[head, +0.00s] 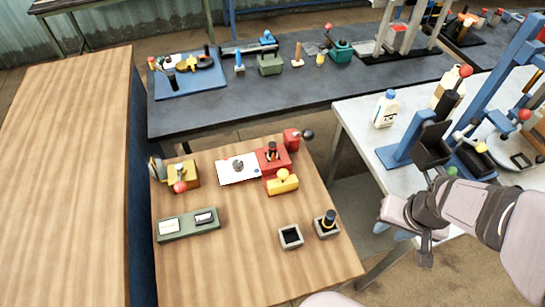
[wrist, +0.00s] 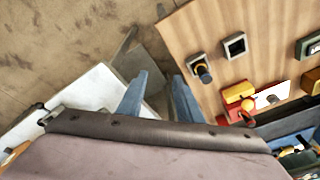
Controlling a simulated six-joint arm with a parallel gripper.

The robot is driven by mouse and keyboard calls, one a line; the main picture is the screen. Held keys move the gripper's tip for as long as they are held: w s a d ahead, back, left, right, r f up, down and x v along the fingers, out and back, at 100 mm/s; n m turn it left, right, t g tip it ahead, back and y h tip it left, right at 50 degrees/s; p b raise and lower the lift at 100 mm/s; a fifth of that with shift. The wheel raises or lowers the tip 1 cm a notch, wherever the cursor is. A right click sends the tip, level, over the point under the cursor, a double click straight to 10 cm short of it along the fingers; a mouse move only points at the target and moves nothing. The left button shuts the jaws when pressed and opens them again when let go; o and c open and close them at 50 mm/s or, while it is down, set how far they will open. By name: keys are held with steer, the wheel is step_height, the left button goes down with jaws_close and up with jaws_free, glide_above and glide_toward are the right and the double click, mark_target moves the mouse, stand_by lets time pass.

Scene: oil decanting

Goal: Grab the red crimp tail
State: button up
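A red block device (head: 270,163) with a dark lever stands on the wooden table, beside a white plate. A smaller red piece (head: 291,139) with a black knob sits behind it to the right. I cannot tell which red part is the crimp tail. In the wrist view red parts (wrist: 237,113) show at the right, partly hidden behind the yellow block. My gripper (wrist: 161,75) is open and empty in the wrist view, its two fingers apart over the gap beside the wooden table. In the head view my gripper (head: 425,262) hangs to the right of that table, well away from the red parts.
A yellow block (head: 283,184) with a knob stands right in front of the red device. Two small square cups, one empty (head: 290,237) and one holding a black-yellow piece (head: 327,225), stand near the table's right edge. A green tray (head: 188,226) lies left.

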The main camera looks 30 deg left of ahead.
steer(key=w+a+f+n+t+y+b, duration=0.1)
steer(key=w+a+f+t+y+b, duration=0.2)
steer(key=w+a, duration=0.7)
steer(key=w+a+f+n+t+b, duration=0.1)
steer(key=w+a+f+t+b, duration=0.4)
steer(key=a, duration=0.9)
steer(key=m+t+b, duration=0.1)
steer(key=t+b, duration=0.5)
steer(key=t, duration=0.1)
glide_toward(271, 149)
steer(key=shift+h, duration=0.3)
steer(key=shift+w+a, duration=0.2)
steer(key=shift+w, duration=0.45)
steer(key=shift+w+a, duration=0.2)
steer(key=shift+w, duration=0.45)
steer(key=shift+w+a, duration=0.2)
steer(key=shift+w, duration=0.45)
steer(key=shift+w+a+f+p, duration=0.15)
steer(key=shift+w+p, duration=0.4)
steer(key=shift+w, duration=0.6)
steer(key=shift+w+a+r+p, duration=0.1)
steer(key=shift+w+a+p, duration=0.15)
steer(key=shift+w+p, duration=0.6)
steer(key=shift+w+b, duration=0.25)
steer(key=shift+b, duration=0.05)
jaws_close()
